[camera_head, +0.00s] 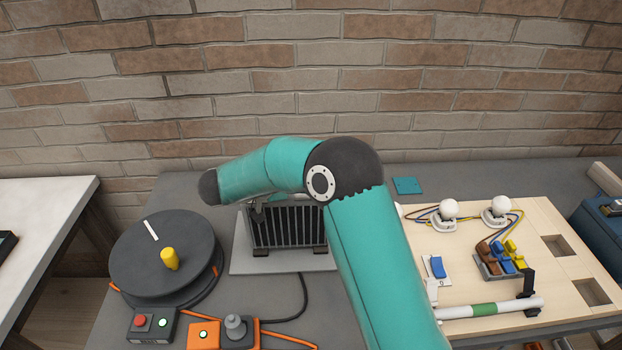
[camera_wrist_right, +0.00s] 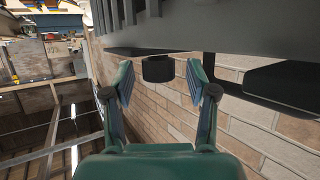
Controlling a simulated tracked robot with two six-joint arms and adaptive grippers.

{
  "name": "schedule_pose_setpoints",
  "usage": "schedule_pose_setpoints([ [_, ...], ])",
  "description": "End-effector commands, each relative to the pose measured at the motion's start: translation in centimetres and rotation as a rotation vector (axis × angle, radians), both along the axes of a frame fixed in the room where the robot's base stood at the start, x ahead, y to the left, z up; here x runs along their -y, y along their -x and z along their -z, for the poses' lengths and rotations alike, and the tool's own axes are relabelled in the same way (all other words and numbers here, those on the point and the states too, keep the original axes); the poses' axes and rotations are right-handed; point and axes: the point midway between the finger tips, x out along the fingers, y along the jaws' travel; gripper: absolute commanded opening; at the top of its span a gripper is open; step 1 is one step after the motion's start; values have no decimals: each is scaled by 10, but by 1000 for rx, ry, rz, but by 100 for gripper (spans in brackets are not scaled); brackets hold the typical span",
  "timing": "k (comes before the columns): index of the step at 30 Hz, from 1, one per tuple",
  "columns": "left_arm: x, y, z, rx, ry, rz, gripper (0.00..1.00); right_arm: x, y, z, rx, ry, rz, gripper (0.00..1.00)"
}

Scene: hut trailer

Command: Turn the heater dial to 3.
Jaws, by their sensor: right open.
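The heater (camera_head: 287,228) is a black, ribbed box on a light grey plate at the middle of the table in the head view. My right arm reaches over and in front of it, and its gripper is mostly hidden there. In the right wrist view my right gripper (camera_wrist_right: 158,82) is open, its two fingers apart. No dial marks or numbers can be read. My left gripper is not in view.
A dark turntable (camera_head: 145,262) with a yellow peg stands left of the heater. Button boxes (camera_head: 152,325) and a joystick box (camera_head: 236,330) are in front. A wooden board (camera_head: 540,235) with bulbs and switches lies right. A brick wall (camera_head: 300,80) closes the back.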

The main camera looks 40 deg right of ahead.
Motion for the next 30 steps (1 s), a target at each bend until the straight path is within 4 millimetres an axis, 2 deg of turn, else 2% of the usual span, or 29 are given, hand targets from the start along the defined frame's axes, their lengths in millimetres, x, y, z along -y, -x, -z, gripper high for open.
schedule_pose_setpoints([
  [15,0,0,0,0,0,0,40,-87,-12,-34,-1,-1,-3,57],
  [21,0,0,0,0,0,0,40,-101,-13,-40,-1,0,0,57],
  [30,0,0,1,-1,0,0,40,-102,-13,-41,-2,-1,0,57],
])
